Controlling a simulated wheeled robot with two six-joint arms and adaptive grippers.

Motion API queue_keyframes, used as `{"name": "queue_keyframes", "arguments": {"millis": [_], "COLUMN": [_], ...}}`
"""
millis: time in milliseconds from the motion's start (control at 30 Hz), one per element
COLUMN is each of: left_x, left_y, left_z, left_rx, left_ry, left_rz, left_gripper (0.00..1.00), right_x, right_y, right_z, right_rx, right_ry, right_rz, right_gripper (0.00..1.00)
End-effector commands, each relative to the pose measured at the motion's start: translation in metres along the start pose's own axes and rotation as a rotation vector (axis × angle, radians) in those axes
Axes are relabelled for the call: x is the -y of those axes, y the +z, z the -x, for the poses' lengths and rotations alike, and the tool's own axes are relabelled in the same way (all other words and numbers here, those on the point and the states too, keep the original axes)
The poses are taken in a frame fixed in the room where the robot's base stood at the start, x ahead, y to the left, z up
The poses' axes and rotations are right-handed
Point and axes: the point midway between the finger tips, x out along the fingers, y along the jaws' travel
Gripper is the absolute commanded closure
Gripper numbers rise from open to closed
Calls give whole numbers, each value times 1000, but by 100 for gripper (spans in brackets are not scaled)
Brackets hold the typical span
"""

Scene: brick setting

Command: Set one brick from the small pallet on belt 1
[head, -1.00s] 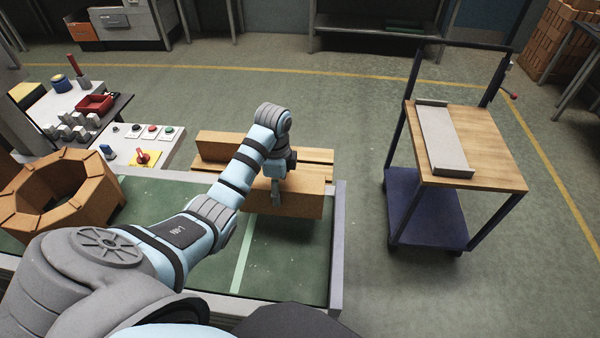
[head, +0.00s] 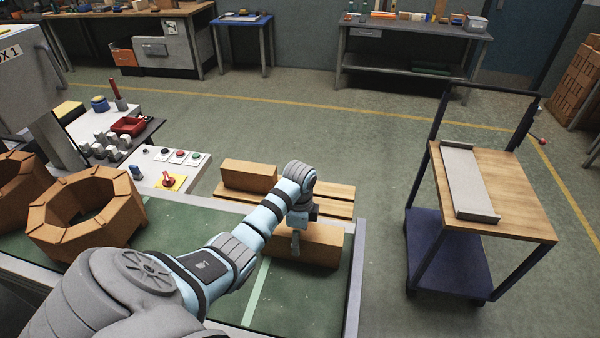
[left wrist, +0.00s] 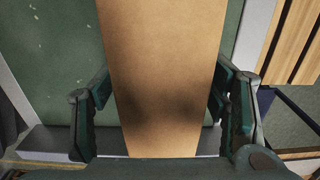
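My left gripper (head: 296,245) points down over the right end of the green belt (head: 300,300). It is shut on a long orange-brown brick (head: 322,252), with one finger in front of its near side. In the left wrist view the brick (left wrist: 160,60) lies between both fingers, which appear to touch its sides. The brick is level, at or just above the belt surface; I cannot tell whether it touches. The small pallet (head: 338,209), of wooden slats, is just behind the belt, with another brick (head: 249,175) on its left part. My right gripper is out of view.
Ring-shaped brick stacks (head: 85,215) stand on the belt's left part. A control panel (head: 165,170) is behind the belt. A blue trolley (head: 450,245) with a wooden top stands to the right, across clear floor. The belt's metal edge (head: 355,285) borders its right end.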

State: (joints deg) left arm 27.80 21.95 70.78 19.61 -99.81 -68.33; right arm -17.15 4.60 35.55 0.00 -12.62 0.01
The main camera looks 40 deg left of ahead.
Motion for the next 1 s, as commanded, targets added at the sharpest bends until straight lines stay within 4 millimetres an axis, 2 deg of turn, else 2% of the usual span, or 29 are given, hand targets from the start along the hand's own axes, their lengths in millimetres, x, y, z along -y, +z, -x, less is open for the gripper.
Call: {"name": "queue_keyframes", "arguments": {"millis": [333,700,1000], "left_x": [0,1,0], "left_y": [0,0,0], "left_z": [4,72,77], "left_rx": [0,-1,0], "left_ry": [-2,-2,0], "left_rz": [0,0,1], "left_gripper": [27,27,27], "right_x": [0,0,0], "right_y": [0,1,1], "right_z": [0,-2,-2], "right_rx": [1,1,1], "right_ry": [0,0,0], "right_rz": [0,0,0], "right_gripper": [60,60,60]}}
